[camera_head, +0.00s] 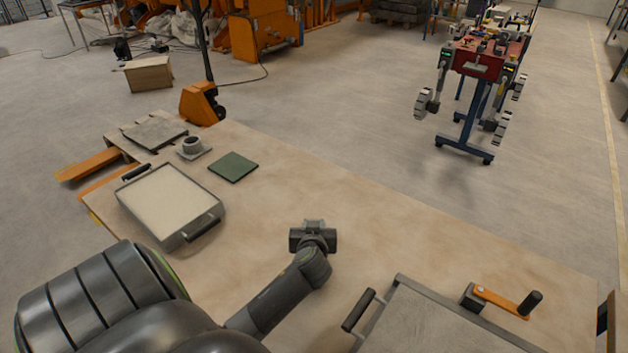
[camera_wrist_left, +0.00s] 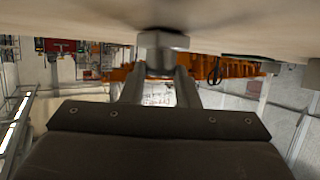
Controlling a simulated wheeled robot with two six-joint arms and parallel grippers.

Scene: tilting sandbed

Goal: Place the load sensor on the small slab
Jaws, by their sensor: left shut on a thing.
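My left gripper (camera_head: 313,238) is low over the middle of the wooden table, shut on a small grey metal block that looks like the load sensor. In the left wrist view the block (camera_wrist_left: 162,45) sits between the two fingertips, close to the table surface. In the head view the gripper largely hides it. A thin green square slab (camera_head: 233,167) lies flat and bare on the table, to the left of and beyond the gripper. A larger grey slab (camera_head: 155,133) lies at the far left corner. I cannot tell which is the small slab. My right gripper is not in view.
A sand-filled tray (camera_head: 127,209) with black handles stands at the left. A grey ring-shaped piece on a small square plate (camera_head: 192,147) sits behind it. A grey-topped frame (camera_head: 437,318) with an orange crank (camera_head: 502,301) is at the front right. The table between is clear.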

